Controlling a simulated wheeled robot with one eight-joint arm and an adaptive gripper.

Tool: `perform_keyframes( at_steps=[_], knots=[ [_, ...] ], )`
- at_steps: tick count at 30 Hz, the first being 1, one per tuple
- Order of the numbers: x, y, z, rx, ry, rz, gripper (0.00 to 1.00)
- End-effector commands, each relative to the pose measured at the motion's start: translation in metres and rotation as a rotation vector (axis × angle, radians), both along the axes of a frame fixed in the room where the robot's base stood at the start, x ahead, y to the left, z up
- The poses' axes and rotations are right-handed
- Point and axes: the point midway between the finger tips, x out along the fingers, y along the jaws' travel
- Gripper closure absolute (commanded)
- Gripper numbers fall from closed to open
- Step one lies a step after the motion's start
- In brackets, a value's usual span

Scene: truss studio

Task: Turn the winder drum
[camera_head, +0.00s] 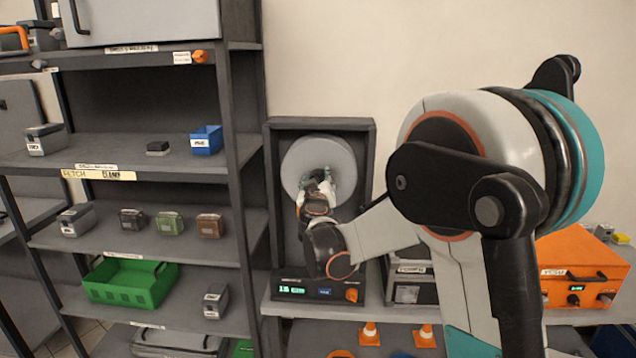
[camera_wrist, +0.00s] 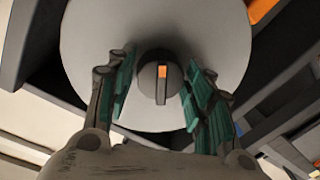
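The winder drum (camera_head: 316,152) is a large light grey disc set in a dark frame (camera_head: 368,170) in the head view. In the wrist view the drum face (camera_wrist: 95,45) fills the upper middle. At its centre is a dark round knob (camera_wrist: 150,88) with a raised grip bar bearing an orange mark, which points nearly straight up there. My gripper (camera_wrist: 160,100) is open, with one green-padded finger on each side of the knob and visible gaps between. In the head view my gripper (camera_head: 318,178) covers the drum's centre.
A control box (camera_head: 315,290) with a green display and orange knob stands below the drum. Grey shelves (camera_head: 150,255) with small boxes and a green bin (camera_head: 130,282) stand at left. An orange case (camera_head: 580,265) and small orange cones (camera_head: 369,334) are at right and below.

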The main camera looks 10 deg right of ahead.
Motion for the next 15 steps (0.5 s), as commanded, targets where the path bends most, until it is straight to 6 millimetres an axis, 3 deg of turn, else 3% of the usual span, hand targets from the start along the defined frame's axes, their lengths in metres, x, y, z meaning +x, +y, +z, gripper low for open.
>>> perform_keyframes(
  at_steps=[11, 15],
  knots=[
    [0.0001, 0.0006, 0.0010, -0.002, 0.000, 0.001, 0.38],
    [-0.0092, 0.0035, 0.0018, -0.002, -0.001, 0.002, 0.38]
  ],
)
